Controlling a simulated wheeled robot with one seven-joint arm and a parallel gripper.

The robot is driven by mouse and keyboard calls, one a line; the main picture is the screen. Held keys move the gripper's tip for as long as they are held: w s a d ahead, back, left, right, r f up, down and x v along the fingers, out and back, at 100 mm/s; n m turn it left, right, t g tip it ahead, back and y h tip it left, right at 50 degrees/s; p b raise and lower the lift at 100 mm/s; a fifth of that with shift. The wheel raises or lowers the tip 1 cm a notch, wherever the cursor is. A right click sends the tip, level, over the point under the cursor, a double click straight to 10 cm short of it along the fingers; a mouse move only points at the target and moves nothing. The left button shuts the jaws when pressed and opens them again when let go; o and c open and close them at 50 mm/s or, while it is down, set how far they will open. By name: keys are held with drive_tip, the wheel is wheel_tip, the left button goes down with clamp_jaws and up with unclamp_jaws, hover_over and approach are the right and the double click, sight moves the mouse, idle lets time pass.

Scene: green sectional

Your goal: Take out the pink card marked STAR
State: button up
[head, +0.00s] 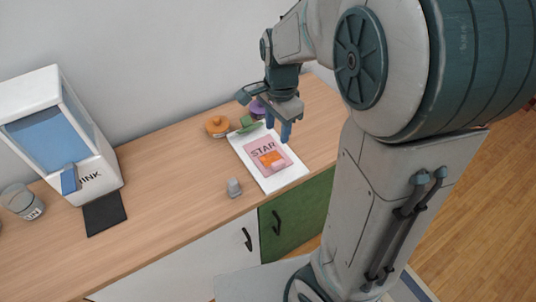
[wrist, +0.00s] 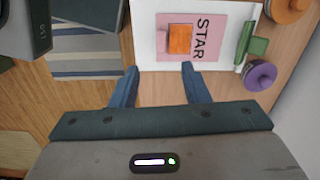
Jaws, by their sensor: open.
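The pink card marked STAR (head: 257,149) lies flat on a white tray or board (head: 291,177) on the wooden counter. It also shows in the wrist view (wrist: 215,50), with its lettering turned sideways. An orange block (head: 271,159) lies on the card and covers part of it; it shows in the wrist view too (wrist: 180,40). A small pinkish piece (head: 279,165) is beside the orange block in the head view. My gripper (head: 278,126) is open and empty, with its fingers pointing down near the tray's back edge. In the wrist view my fingertips (wrist: 158,72) appear just short of the tray.
A white dispenser (head: 92,158), dark mat (head: 104,213) and jar (head: 20,200) are left. Mid-counter is clear.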

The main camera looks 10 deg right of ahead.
sight(276, 164)
drive_tip(key=shift+m, duration=0.5)
drive_tip(key=f, duration=0.5)
drive_tip(key=f+b, duration=0.1)
drive_tip(key=f, duration=0.8)
drive_tip(key=shift+w+f+b, duration=0.3)
drive_tip(key=shift+f+b, duration=0.1)
clamp_jaws()
